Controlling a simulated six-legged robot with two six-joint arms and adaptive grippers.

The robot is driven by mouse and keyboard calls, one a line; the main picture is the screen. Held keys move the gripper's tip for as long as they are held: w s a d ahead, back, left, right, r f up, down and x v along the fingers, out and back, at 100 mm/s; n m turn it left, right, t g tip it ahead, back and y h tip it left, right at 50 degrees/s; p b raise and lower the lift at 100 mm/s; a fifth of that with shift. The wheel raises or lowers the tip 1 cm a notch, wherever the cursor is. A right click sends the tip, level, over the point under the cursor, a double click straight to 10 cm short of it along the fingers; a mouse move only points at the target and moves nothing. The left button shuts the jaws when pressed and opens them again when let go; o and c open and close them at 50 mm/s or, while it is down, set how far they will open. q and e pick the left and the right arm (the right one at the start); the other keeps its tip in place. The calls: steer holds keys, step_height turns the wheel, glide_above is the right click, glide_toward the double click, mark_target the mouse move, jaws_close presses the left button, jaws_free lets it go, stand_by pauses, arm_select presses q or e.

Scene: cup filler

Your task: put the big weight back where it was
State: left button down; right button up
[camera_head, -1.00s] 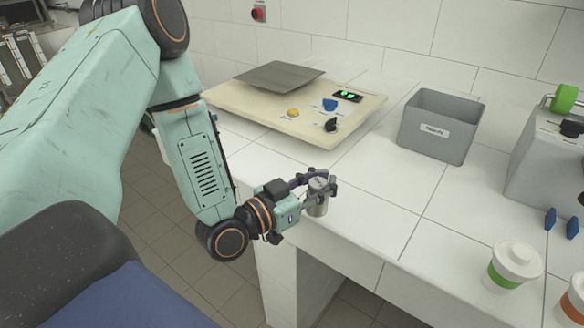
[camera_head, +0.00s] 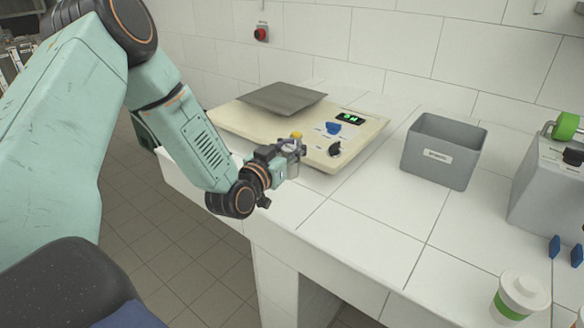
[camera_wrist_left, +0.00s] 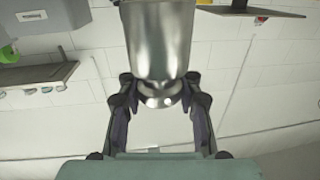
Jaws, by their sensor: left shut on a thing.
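The big weight is a shiny steel cylinder with a narrow neck; it fills the top middle of the left wrist view (camera_wrist_left: 160,45). My left gripper (camera_head: 293,148) is shut on the big weight, and its two fingers (camera_wrist_left: 160,100) close around the neck. In the head view the weight is small and partly hidden by the fingers. It is held over the near left part of the white counter, close to the front edge of the scale (camera_head: 230,118). My right gripper is out of view.
The cream scale carries a grey plate (camera_head: 282,98), a lit green display (camera_head: 349,118) and knobs. A grey labelled bin (camera_head: 443,150) stands to its right. A lidded cup (camera_head: 520,295) and a grey machine (camera_head: 548,190) are further right. The middle counter is clear.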

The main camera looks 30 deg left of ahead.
mark_target(293, 166)
arm_select(q)
steer(key=shift+d+f, duration=0.1)
steer(key=shift+d, duration=0.25)
steer(key=shift+s+d+f, duration=0.1)
steer(key=shift+d+f, duration=0.1)
steer(key=shift+f, duration=0.05)
steer(key=shift+s+a+f+b, duration=0.15)
steer(key=shift+f+b, duration=0.15)
steer(key=shift+f, duration=0.3)
steer(key=shift+a+f+b, duration=0.1)
steer(key=shift+f+b, duration=0.15)
steer(key=shift+f, duration=0.3)
steer(key=shift+a+f, duration=0.2)
steer(key=shift+f, duration=0.1)
steer(key=shift+w, duration=0.2)
steer(key=shift+d, duration=0.35)
steer(key=shift+s, duration=0.2)
steer(key=shift+w+a+f+b, duration=0.1)
steer(key=shift+a+f+b, duration=0.2)
steer(key=shift+f+b, duration=0.1)
steer(key=shift+d, duration=0.15)
steer(key=c, duration=0.9)
jaws_free()
steer(key=shift+s+f, duration=0.2)
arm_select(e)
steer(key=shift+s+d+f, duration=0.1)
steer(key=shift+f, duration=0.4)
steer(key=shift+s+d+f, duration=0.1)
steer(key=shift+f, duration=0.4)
